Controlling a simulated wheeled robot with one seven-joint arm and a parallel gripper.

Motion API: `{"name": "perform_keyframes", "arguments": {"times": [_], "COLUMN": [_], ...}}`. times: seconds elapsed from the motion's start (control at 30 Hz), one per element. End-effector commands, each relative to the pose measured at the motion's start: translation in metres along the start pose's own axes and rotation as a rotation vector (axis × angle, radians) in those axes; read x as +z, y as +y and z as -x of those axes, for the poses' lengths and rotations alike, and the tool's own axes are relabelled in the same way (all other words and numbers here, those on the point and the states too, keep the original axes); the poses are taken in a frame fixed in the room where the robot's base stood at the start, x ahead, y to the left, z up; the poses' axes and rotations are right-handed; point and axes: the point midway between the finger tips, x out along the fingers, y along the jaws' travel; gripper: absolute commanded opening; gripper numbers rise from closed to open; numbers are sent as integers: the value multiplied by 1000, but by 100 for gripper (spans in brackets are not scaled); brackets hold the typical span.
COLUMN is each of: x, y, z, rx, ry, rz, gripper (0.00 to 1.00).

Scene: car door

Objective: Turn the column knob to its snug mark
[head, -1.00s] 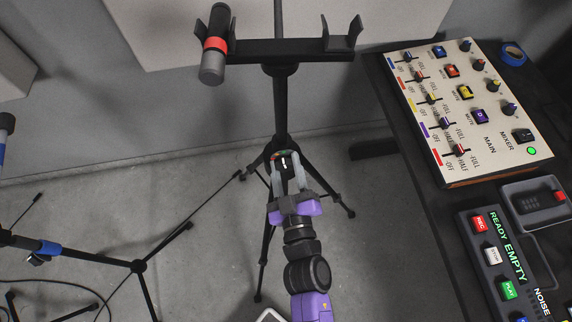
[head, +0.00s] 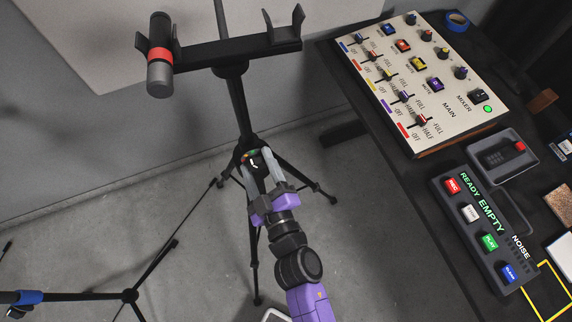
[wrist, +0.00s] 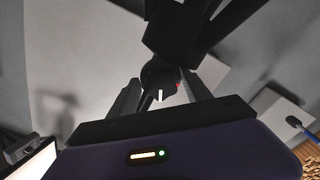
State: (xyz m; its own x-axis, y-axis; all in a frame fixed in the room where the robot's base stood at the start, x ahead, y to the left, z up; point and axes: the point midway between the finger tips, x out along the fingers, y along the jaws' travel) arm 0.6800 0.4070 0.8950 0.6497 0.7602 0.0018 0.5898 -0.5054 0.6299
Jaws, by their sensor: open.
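The column knob (head: 253,161) is a small black knob with a white pointer line, on the black stand's column just above its spread legs. A coloured arc with green and orange-red shows at its far edge; I cannot tell exactly which mark the pointer meets. My gripper (head: 258,167) is open, with its two grey fingers reaching up to the knob, one on either side. In the wrist view the knob (wrist: 160,78) sits between the fingertips, its white line pointing down the picture and a bit of red at its right. I cannot tell whether the fingers touch it.
The stand's top crossbar (head: 236,50) carries a dark grey cylinder with a red band (head: 160,55) at its left end. A desk on the right holds a mixer (head: 425,80) and a recorder panel (head: 480,225) reading EMPTY. Another stand's legs (head: 131,295) spread at lower left.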

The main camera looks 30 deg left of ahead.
Motion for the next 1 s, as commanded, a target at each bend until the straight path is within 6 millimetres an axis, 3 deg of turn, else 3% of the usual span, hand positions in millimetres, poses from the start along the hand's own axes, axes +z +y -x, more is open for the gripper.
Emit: {"name": "perform_keyframes", "arguments": {"times": [0.37, 0.7, 1.0], "x": [1, 0, 2], "y": [-3, -2, -3], "z": [1, 0, 57], "rx": [-5, -3, -3], "ry": [-2, -2, -4], "rz": [-42, -420, -422], "gripper": [62, 62, 62]}}
